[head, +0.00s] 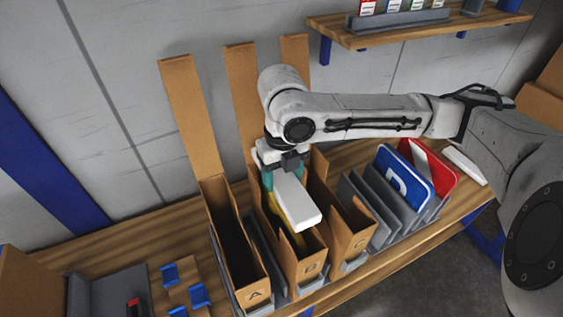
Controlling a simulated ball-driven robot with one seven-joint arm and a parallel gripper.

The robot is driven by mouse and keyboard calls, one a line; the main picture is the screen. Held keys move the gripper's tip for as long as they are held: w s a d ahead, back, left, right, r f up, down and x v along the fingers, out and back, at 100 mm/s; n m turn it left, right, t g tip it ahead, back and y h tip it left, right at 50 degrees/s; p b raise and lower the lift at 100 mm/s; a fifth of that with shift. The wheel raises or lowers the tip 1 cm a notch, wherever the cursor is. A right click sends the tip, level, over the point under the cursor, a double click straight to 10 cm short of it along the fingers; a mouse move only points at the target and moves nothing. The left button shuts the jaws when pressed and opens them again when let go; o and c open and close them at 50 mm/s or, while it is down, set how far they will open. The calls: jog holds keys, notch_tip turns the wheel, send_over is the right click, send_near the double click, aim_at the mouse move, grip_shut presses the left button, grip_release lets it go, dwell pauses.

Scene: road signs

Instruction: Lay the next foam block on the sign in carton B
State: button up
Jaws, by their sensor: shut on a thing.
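My gripper (283,176) is shut on a white foam block (294,203) and holds it over the open top of carton B (305,272). The block is tilted, with its near end towards the front of the carton. A yellow sign (277,217) shows inside carton B, beside and under the block. The block and my gripper hide much of the sign and the carton's inside. I cannot tell whether the block touches the sign.
Carton A (258,291) stands open on the left and looks dark inside. Another carton (347,240) stands close on the right. A grey rack (379,217) holds a blue sign (403,179) and a red sign (430,169). Tall flaps rise behind the cartons. A shelf (400,35) hangs above.

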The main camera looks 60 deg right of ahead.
jog(key=shift+f+b, duration=3.2)
jog(key=shift+f, duration=0.75)
jog(key=shift+w+f+b, duration=0.1)
jog(key=shift+f+b, duration=0.75)
jog(key=shift+f, duration=0.15)
jog(key=o, duration=1.1)
jog(key=shift+r, duration=0.1)
notch_tip(320, 180, up, 11)
jog(key=shift+f+p, duration=0.15)
jog(key=shift+p, duration=0.2)
